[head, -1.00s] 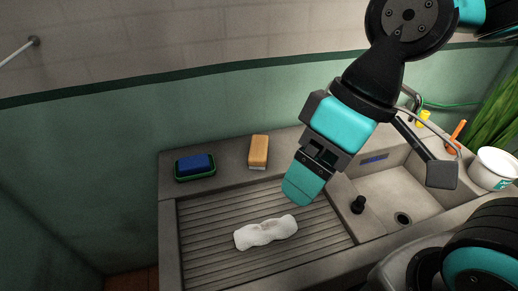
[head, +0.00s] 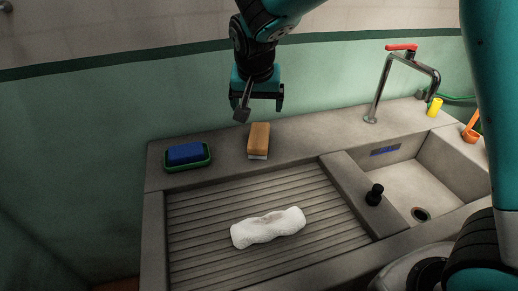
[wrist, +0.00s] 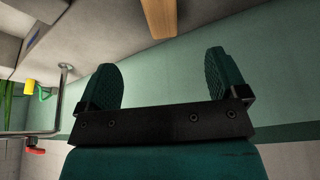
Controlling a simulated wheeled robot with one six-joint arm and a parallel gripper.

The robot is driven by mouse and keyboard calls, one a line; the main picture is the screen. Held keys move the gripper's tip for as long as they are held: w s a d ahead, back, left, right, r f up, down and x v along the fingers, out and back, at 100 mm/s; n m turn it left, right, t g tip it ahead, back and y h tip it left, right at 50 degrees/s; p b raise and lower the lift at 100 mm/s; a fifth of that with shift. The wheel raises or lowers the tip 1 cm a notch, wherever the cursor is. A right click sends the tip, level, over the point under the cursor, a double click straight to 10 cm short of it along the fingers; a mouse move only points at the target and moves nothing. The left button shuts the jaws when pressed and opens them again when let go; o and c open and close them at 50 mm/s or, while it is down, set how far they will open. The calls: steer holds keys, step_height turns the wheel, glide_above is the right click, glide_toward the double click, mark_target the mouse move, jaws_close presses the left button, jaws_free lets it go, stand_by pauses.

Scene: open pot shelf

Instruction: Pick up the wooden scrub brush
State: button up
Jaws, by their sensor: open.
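The wooden scrub brush (head: 259,136) has a brown wooden back and pale bristles underneath. It lies on the flat stone ledge at the back of the sink unit, near the wall. In the wrist view part of its wooden back (wrist: 160,17) shows at the top edge, the rest being cut off. My gripper (head: 260,107) is above and behind the brush in the head view, pointing down, apart from it. In the wrist view its two teal fingers (wrist: 161,72) are spread wide with nothing between them.
A blue sponge (head: 185,152) sits in a green dish (head: 207,160) left of the brush. A white cloth (head: 268,227) lies on the ribbed drainboard (head: 200,248). The tap (head: 378,88), basin (head: 400,180) and black plug (head: 374,194) are to the right. The green wall (head: 90,140) stands close behind.

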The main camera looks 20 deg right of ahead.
mark_target(259, 135)
steer(key=x, duration=0.4)
steer(key=p+x, duration=0.1)
steer(key=x, duration=0.7)
steer(key=shift+w+f, duration=0.25)
steer(key=shift+w, duration=0.15)
steer(key=shift+w+d+p+x, duration=0.15)
steer(key=shift+p+x, duration=0.25)
steer(key=shift+x, duration=0.95)
steer(key=shift+w+d+p+x, duration=0.1)
steer(key=shift+p+x, duration=0.3)
steer(key=shift+x, duration=0.95)
steer(key=shift+s+r, duration=0.1)
steer(key=shift+r, duration=0.1)
steer(key=c, duration=1.1)
steer(key=shift+c, duration=0.2)
step_height(259, 135, up, 20)
steer(key=b, duration=0.1)
steer(key=shift+o, duration=1.1)
